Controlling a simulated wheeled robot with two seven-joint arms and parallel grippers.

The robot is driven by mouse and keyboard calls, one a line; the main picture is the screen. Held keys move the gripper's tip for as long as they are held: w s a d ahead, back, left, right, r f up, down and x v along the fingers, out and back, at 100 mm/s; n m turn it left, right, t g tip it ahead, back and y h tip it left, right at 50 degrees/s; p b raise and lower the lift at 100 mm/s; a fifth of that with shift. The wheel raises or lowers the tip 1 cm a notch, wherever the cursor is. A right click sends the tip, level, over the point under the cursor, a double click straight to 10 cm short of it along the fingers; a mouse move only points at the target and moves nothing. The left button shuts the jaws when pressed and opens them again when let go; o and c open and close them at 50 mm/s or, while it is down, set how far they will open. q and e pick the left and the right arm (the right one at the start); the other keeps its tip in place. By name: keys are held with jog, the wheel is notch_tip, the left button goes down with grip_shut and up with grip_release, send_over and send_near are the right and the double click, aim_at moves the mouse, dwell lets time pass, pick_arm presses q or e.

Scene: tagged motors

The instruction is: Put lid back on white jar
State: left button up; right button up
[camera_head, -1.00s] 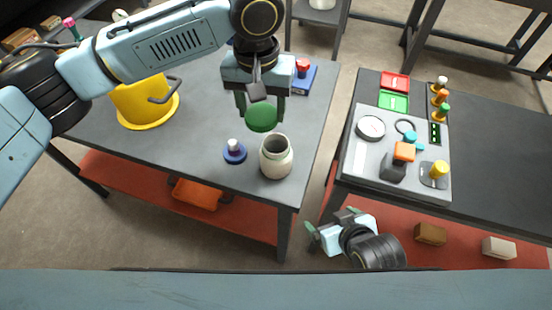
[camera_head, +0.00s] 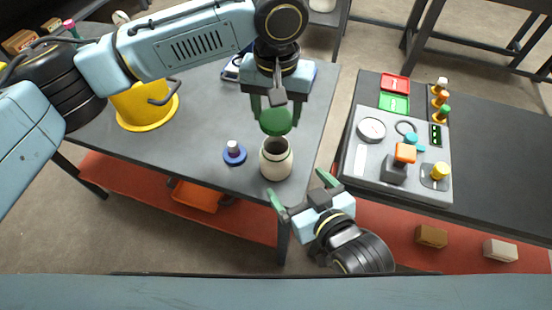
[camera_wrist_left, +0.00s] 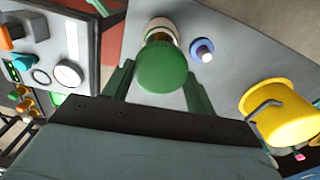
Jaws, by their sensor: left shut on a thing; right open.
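The white jar (camera_head: 276,162) stands upright and uncovered near the front right corner of the left table, its dark mouth showing. My left gripper (camera_head: 277,112) is shut on the green lid (camera_head: 277,121) and holds it above and just behind the jar's mouth, apart from it. In the left wrist view the lid (camera_wrist_left: 162,69) sits between the fingers and partly covers the jar (camera_wrist_left: 160,29). My right gripper (camera_head: 303,192) is open and empty, in front of and to the right of the jar, off the table edge.
A blue-based knob (camera_head: 234,153) stands just left of the jar. A yellow mug-like container (camera_head: 145,105) is further left on the table (camera_head: 200,150). A grey panel (camera_head: 375,165) with several gadgets lies on the right table. A gap separates the tables.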

aim_at(276, 158)
jog(key=x, duration=1.2)
jog(key=shift+c, duration=0.4)
jog(key=c, duration=1.4)
pick_arm(q)
jog(key=shift+f, duration=2.5)
jog(key=shift+f, duration=0.9)
jog(key=shift+f, duration=0.5)
